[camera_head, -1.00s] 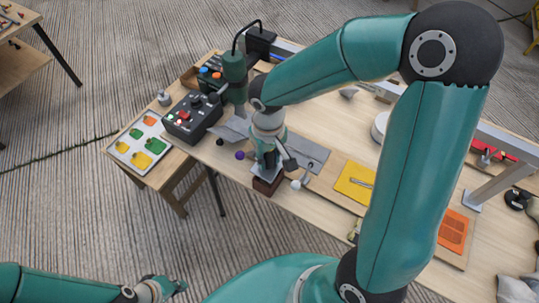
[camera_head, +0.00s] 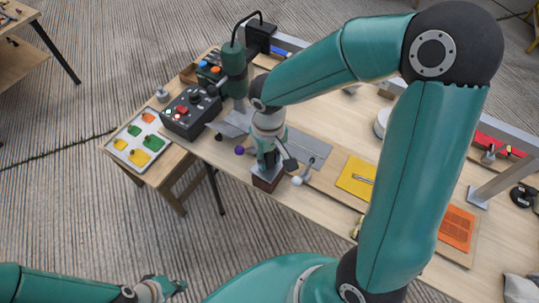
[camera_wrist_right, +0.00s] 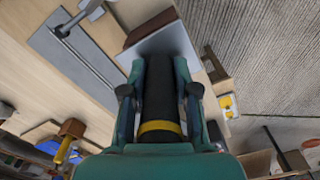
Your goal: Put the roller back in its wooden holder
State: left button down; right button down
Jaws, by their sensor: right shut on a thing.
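My right gripper (camera_wrist_right: 160,98) is shut on the roller (camera_wrist_right: 160,90), a black cylinder with a yellow band, in the right wrist view. The roller's far end points at a pale grey plate (camera_wrist_right: 182,42). I cannot tell whether they touch. A dark brown block (camera_wrist_right: 150,24), perhaps the wooden holder, lies just beyond the plate. In the head view my right gripper (camera_head: 270,152) is over the table's front edge, above a dark red-brown block (camera_head: 268,182); the roller cannot be made out there. My left gripper (camera_head: 165,288) is low at the left, away from the table; its jaws are unclear.
A black control box (camera_head: 190,112) and a green upright machine (camera_head: 235,72) stand left of my right gripper. A tray of coloured pieces (camera_head: 112,146) lies on a side table. A grey plate (camera_head: 312,150) and yellow sheet (camera_head: 354,178) lie to the right on the worktable.

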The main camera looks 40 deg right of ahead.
jog(key=shift+f, duration=0.25)
dwell(0.4)
jog(key=shift+f+b, duration=0.4)
jog(key=shift+b, duration=0.25)
jog(key=shift+f, duration=0.15)
jog(key=shift+c, duration=0.8)
grip_release()
jog(key=shift+s, duration=0.1)
jog(key=shift+r+p, duration=2.8)
jog(key=shift+r, duration=1.25)
